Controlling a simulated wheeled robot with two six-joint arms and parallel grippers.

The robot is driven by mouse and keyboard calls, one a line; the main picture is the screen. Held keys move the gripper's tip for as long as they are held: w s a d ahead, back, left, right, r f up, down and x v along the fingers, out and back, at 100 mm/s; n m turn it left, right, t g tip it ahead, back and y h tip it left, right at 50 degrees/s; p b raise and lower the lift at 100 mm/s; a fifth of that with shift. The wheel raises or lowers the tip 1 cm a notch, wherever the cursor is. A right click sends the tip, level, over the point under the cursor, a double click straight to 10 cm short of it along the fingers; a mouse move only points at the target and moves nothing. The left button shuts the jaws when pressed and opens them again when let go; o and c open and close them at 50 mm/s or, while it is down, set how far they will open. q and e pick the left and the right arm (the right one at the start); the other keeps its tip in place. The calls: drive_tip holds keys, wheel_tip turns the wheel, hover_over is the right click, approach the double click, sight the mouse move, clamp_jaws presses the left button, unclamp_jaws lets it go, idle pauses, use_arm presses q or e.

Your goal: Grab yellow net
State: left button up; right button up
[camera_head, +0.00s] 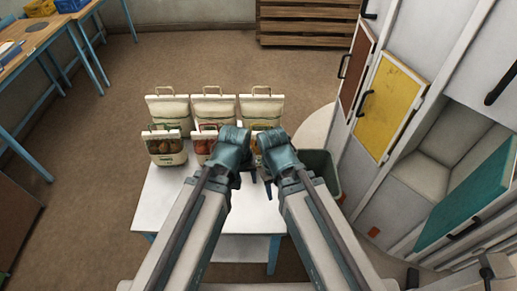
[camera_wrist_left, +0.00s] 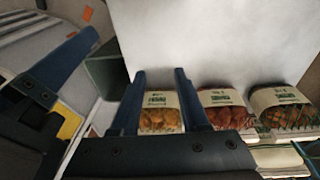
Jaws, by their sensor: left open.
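The yellow net sack (camera_head: 258,152) stands at the right end of the front row on the white table (camera_head: 165,200), mostly hidden behind my arms. In the left wrist view the yellow net sack (camera_wrist_left: 160,119) shows yellow contents under a pale label band. My left gripper (camera_head: 250,176) is open and empty. In the left wrist view its two fingers (camera_wrist_left: 160,76) lie to either side of the sack in the picture; contact cannot be told. My right gripper (camera_head: 269,187) is close beside it; its jaw opening is unclear.
A red net sack (camera_wrist_left: 222,112) and a dark orange net sack (camera_wrist_left: 282,113) stand beside the yellow one. Three pale sacks (camera_head: 213,107) form the back row. A dark green bin (camera_head: 324,168) stands right of the table. Cabinets (camera_head: 408,60) line the right; the table's front is bare.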

use_arm(q)
drive_tip(key=w+r+n+t+h+b, duration=0.2)
drive_tip(key=w+n+t, duration=0.3)
drive_tip(key=w+n, duration=0.3)
drive_tip(key=w+r+n+t+h+b, duration=0.2)
drive_tip(key=w+r+n+t+b, duration=0.15)
drive_tip(key=w+n, duration=0.45)
drive_tip(key=shift+t, duration=0.25)
drive_tip(key=b+x, duration=0.1)
drive_tip(key=x, duration=0.2)
drive_tip(key=b+x, duration=0.1)
drive_tip(key=x, duration=0.2)
drive_tip(key=b+x, duration=0.1)
drive_tip(key=x, duration=0.2)
drive_tip(key=shift+s+d+f, duration=0.15)
drive_tip(key=shift+s+f, duration=0.15)
drive_tip(key=shift+s, duration=0.05)
drive_tip(key=shift+w+d+f+b, duration=0.15)
drive_tip(key=shift+w+d+b, duration=0.05)
drive_tip(key=shift+w+b, duration=0.15)
use_arm(e)
wheel_tip(320, 180, down, 10)
drive_tip(key=w+d, duration=0.1)
drive_tip(key=shift+w+d+f, duration=0.15)
drive_tip(key=shift+w+d, duration=0.05)
drive_tip(key=shift+w, duration=0.15)
